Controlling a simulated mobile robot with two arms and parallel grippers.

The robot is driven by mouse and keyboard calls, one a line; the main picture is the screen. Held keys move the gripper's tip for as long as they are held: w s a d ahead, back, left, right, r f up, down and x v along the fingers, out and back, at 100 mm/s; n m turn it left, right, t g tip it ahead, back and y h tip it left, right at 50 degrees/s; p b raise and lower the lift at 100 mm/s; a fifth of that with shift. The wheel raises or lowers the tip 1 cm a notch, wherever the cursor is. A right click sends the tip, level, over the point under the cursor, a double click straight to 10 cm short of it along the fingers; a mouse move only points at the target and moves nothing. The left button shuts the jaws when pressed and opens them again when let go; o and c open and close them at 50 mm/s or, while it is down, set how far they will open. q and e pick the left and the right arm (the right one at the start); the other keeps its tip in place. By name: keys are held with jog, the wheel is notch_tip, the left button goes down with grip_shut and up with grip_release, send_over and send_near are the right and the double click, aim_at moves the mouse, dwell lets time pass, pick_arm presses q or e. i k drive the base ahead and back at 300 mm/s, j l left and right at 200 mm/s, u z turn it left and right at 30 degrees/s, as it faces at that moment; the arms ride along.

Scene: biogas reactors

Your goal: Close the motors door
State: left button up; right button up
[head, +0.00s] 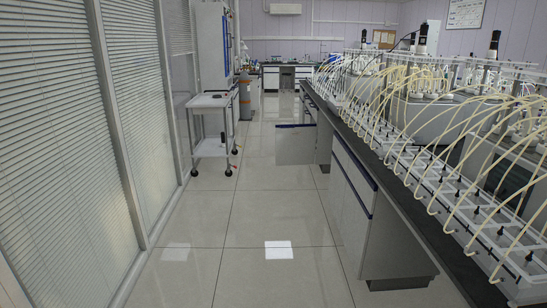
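Neither of my grippers is in view. In the head view, a grey panel with a dark blue top edge (295,146) stands out from the right-hand bench into the aisle, some way ahead. It looks like an open cabinet door or a pulled-out drawer; I cannot tell which. No label shows that it is the motors door. Nearer, the bench cabinet fronts with blue edges (352,185) look flush and shut. A tall light grey cabinet (212,45) stands at the left, partly seen, with a blue strip on its side.
A white trolley (212,100) stands left of the aisle. A glass partition with blinds (60,130) lines the left. Reactors with many pale tubes (430,100) fill the right bench. The tiled aisle floor (240,205) is clear.

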aim_at(295, 145)
jog(key=i, duration=2.35)
